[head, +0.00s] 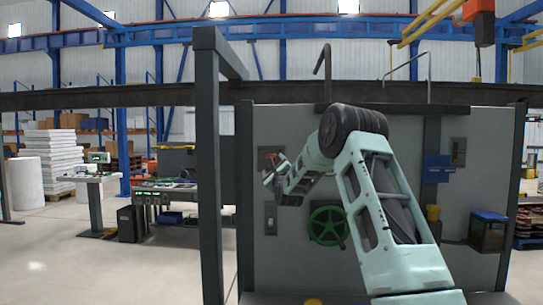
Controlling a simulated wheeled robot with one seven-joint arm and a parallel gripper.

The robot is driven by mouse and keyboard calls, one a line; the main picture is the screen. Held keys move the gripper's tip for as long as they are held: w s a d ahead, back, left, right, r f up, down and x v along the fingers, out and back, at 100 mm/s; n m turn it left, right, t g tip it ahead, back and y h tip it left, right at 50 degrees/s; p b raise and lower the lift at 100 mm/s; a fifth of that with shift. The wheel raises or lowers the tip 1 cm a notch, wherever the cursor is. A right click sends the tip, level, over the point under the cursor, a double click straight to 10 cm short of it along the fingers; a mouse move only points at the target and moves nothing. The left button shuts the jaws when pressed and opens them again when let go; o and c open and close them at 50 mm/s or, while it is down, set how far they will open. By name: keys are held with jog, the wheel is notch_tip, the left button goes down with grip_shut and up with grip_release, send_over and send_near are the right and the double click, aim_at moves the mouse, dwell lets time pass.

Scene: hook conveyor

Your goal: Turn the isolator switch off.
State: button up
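A grey panel (285,125) stands ahead of me. On its left part is a dark switch box with a small orange-red handle (270,155), which looks like the isolator switch. My gripper (271,172) is right at this box, in front of its lower part. It partly hides the box and handle. Whether the fingers touch the handle, and whether they are open or shut, is too small to tell. The handle's exact position is also unclear.
Below the box is a narrow grey plate (271,222). A green handwheel (328,226) is to its right, beside my arm. A grey box (457,152), a blue holder (437,168) and a dark bin with a blue lid (488,231) are at the right. A dark post (208,180) stands left.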

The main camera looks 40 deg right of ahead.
jog(key=shift+p+x, duration=1.05)
jog(key=shift+x, duration=1.5)
jog(key=shift+c, duration=0.3)
jog(key=c, duration=0.9)
